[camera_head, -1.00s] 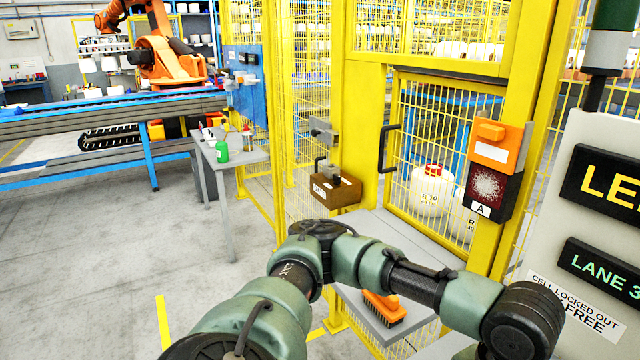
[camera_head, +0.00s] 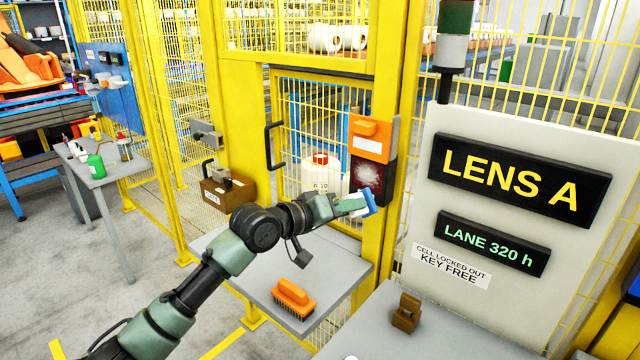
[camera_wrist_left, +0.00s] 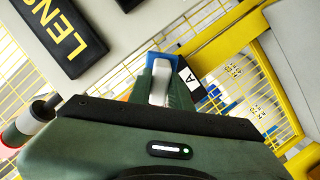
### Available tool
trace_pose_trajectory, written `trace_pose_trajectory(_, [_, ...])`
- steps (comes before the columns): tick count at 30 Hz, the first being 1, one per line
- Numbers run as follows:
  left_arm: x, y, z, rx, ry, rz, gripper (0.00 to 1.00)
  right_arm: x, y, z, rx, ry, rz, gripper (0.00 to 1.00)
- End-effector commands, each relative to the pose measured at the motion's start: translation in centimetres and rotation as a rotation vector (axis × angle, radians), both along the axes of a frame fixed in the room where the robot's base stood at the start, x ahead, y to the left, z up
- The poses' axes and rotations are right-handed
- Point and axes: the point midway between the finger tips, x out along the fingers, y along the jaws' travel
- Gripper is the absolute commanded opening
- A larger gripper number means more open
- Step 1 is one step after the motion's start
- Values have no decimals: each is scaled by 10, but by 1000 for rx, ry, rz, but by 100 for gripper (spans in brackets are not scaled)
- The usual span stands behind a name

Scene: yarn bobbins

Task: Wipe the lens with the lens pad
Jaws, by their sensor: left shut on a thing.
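The lens (camera_head: 367,171) is a dark square window with whitish and reddish specks, below an orange housing on the yellow post. My left gripper (camera_head: 349,206) is shut on the lens pad (camera_head: 369,203), a small blue and white piece. The pad is at the lower edge of the lens in the head view; I cannot tell whether they touch. In the left wrist view the pad (camera_wrist_left: 157,58) shows blue beyond the fingers, beside the "A" label (camera_wrist_left: 189,79). The lens face is hidden there. My right gripper is not in view.
An orange brush (camera_head: 293,297) lies on a grey shelf (camera_head: 345,262) below the lens. A brown block (camera_head: 407,312) stands on the counter at right. A sign panel reads "LENS A" (camera_head: 521,182). A brown box (camera_head: 228,192) hangs on the fence at left.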

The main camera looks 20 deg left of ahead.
Motion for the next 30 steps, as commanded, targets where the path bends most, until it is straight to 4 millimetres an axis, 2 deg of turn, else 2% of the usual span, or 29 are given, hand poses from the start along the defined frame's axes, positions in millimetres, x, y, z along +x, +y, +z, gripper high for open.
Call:
trace_pose_trajectory(1, [10, 18, 3, -35, -41, 50, 0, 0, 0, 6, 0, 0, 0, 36])
trace_pose_trajectory(3, [20, 41, 5, -62, -97, 109, 0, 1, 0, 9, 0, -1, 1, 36])
trace_pose_trajectory(6, [28, 64, 6, -82, -149, 170, 0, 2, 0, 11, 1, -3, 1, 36])
trace_pose_trajectory(9, [32, 77, 6, -89, -178, 201, 0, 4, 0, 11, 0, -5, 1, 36])
trace_pose_trajectory(13, [39, 79, 5, -92, -187, 212, 0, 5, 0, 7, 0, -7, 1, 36])
trace_pose_trajectory(24, [73, 65, 4, -92, -186, 209, 0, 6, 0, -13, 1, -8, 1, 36])
trace_pose_trajectory(30, [85, 60, 5, -92, -185, 209, 0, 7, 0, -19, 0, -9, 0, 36])
